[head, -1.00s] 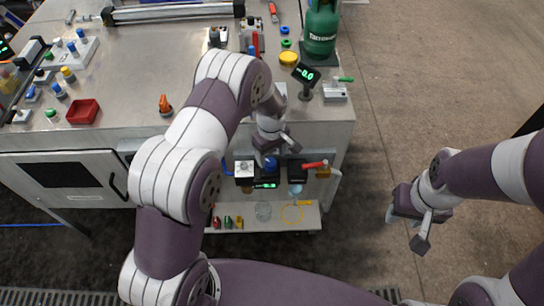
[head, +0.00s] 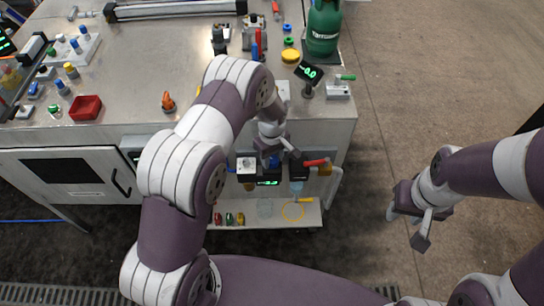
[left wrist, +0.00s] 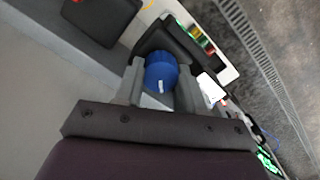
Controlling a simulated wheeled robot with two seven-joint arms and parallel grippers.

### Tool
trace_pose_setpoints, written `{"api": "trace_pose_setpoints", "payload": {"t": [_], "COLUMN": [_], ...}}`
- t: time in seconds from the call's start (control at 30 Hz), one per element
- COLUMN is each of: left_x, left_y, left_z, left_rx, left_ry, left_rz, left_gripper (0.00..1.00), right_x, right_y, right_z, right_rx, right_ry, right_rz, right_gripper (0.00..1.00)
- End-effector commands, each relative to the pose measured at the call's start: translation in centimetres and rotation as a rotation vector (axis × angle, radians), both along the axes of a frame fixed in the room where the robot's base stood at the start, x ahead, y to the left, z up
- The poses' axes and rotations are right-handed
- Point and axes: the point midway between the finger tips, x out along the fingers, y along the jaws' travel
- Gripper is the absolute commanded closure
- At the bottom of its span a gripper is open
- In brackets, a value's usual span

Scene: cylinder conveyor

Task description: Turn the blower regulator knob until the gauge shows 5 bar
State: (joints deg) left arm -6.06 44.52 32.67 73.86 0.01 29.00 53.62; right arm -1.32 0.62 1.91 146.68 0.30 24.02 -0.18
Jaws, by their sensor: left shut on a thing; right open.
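The blue round regulator knob (left wrist: 161,71), with a white mark on its face, sits between the two fingers of my left gripper (left wrist: 158,88) in the left wrist view. The fingers are shut on it from both sides. In the head view my left gripper (head: 272,160) is at the fittings on the bench's front and mostly hides the knob. A small dark gauge display (head: 268,183) with green digits is just below; its digits are too small to read. My right gripper (head: 420,215) is open and empty, out over the floor on the right.
A black box (head: 295,170) and a red-handled valve (head: 316,162) are close right of the knob. A white-topped block (head: 246,166) is close left. A shelf (head: 250,218) with small parts lies below. The bench top (head: 150,60) bears a red tray (head: 86,107) and a green gas bottle (head: 323,28).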

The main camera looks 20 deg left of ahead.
Motion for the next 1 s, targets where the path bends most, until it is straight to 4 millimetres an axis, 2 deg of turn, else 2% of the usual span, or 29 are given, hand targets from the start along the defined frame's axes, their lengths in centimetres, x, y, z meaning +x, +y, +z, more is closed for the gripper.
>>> {"api": "trace_pose_setpoints", "payload": {"t": [0.27,1.0], "left_x": [0.1,0.3], "left_y": [0.0,-0.2], "left_z": [0.0,0.1], "left_rx": [0.000,0.001], "left_ry": [-0.003,-0.005], "left_rz": [-0.154,-0.851], "left_gripper": [0.91,0.91], "right_x": [0.0,0.0], "right_y": [0.0,0.0], "right_z": [-0.6,-2.0], "right_rx": [0.000,0.000], "right_ry": [0.000,0.000], "right_rz": [0.000,0.000], "right_gripper": [0.57,0.57]}}
